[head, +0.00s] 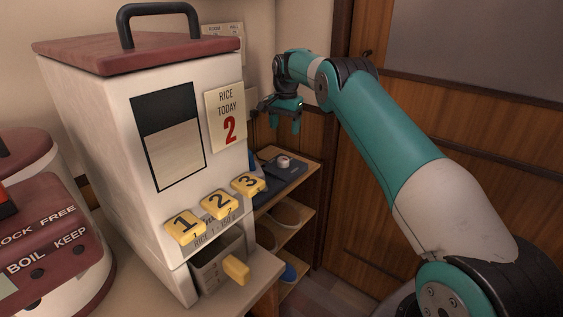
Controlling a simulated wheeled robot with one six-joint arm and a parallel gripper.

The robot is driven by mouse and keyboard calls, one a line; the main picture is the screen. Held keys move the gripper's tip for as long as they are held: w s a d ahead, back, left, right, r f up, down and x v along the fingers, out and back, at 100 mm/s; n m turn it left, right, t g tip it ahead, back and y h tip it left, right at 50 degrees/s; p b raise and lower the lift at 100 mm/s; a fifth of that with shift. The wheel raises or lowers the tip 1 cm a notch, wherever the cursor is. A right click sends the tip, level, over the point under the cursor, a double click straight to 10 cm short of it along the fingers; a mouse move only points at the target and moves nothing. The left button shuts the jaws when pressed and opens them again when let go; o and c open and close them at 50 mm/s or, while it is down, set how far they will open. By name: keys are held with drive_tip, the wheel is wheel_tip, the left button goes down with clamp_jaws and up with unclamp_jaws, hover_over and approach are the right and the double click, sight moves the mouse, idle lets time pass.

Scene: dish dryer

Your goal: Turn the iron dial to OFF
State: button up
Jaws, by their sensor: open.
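A dark blue flat object (282,178) lies on top of the low wooden shelf unit, right of the rice dispenser. A small pale round knob (283,161) sits on it and looks like the iron dial. Its markings and setting are too small to read. My gripper (286,124) is open and empty, with its fingers pointing down. In the picture it is above the knob and apart from it. The dispenser hides part of the shelf top at the left.
The tall white rice dispenser (105,150) with yellow numbered buttons (219,204) stands left of my gripper. A white-and-maroon kettle (45,250) is at the far left. Wooden door panels (440,130) stand behind my arm.

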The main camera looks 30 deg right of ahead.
sight(284, 158)
wheel_tip(284, 158, down, 12)
drive_tip(key=shift+w+a+f, duration=0.15)
drive_tip(key=shift+f, duration=0.1)
drive_tip(key=c, duration=0.9)
